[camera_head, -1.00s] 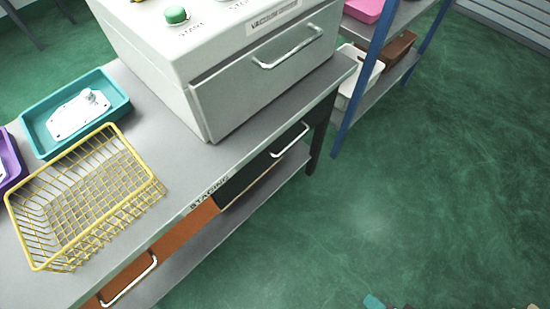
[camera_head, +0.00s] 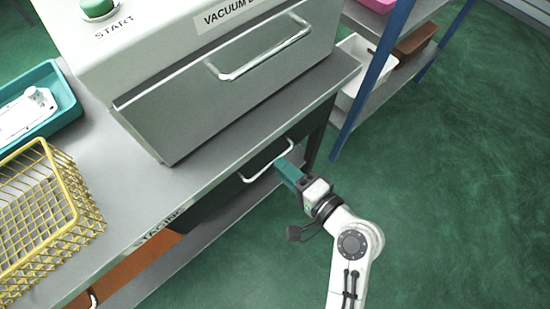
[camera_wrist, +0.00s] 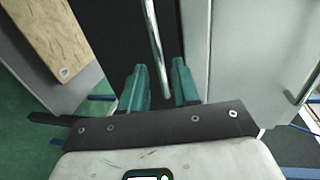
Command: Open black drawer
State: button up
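The black drawer (camera_head: 215,207) is under the grey bench top, below the vacuum machine, and looks shut. Its light metal bar handle (camera_head: 268,161) runs along its front. My gripper (camera_head: 284,166) is at the right end of the handle, its teal fingers pointing at the drawer. In the wrist view my gripper (camera_wrist: 160,85) is open. The handle (camera_wrist: 154,40) lies lengthwise ahead of the gap between the fingers, in front of the dark drawer face (camera_wrist: 105,35). I cannot tell whether the handle reaches between the fingertips.
The vacuum machine (camera_head: 190,100) with its own handle stands on the bench top (camera_head: 150,190) above. A yellow wire basket (camera_head: 40,215) and teal tray (camera_head: 70,105) are at left. An orange drawer (camera_head: 110,285) is beside the black one. A blue-post shelf (camera_head: 372,75) stands behind right; green floor is clear.

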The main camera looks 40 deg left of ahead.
jog(key=shift+x, duration=2.15)
grip_shut()
